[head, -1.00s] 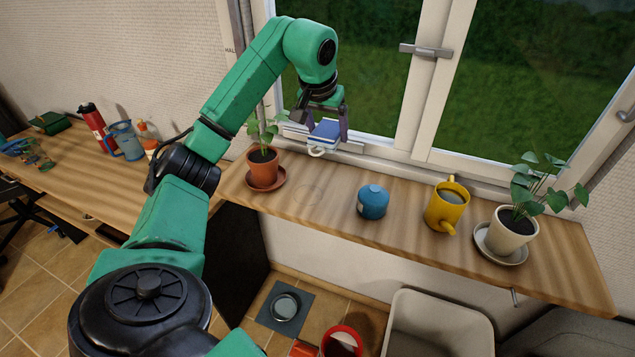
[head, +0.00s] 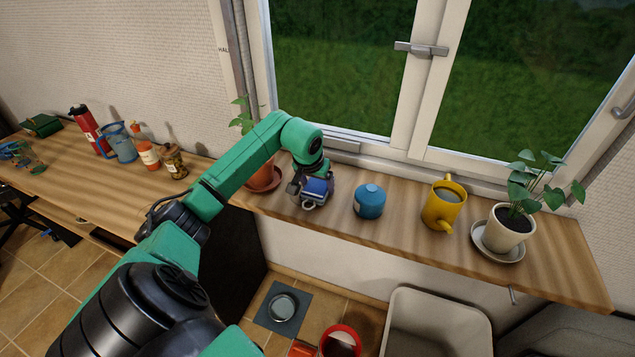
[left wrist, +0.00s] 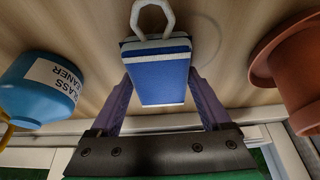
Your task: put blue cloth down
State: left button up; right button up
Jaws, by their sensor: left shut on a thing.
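The blue cloth (head: 317,188) is a folded blue block with white bands and a white loop, held in my left gripper (head: 309,190). In the left wrist view the cloth (left wrist: 160,75) sits between the two purple fingers of my left gripper (left wrist: 160,95), which is shut on it. The cloth is low over the wooden sill, between the terracotta pot and the blue glass cleaner container. I cannot tell whether it touches the wood. My right gripper is not in view.
The blue container (head: 369,201) stands close right of the cloth. A yellow watering can (head: 444,206) and a white potted plant (head: 508,232) are farther right. The terracotta pot (left wrist: 290,70) is close on the other side. The window stands behind the sill (head: 405,228).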

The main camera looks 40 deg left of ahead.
aim_at(311, 196)
pick_arm(q)
jog(key=shift+a+f, duration=0.1)
jog(key=shift+f, duration=0.1)
jog(key=o, duration=1)
jog(key=shift+r, duration=0.1)
jog(key=shift+r, duration=0.1)
jog(key=shift+r, duration=0.15)
jog(key=b+v, duration=0.2)
jog(key=v, duration=0.9)
jog(key=shift+s+r, duration=0.2)
jog(key=shift+r, duration=0.1)
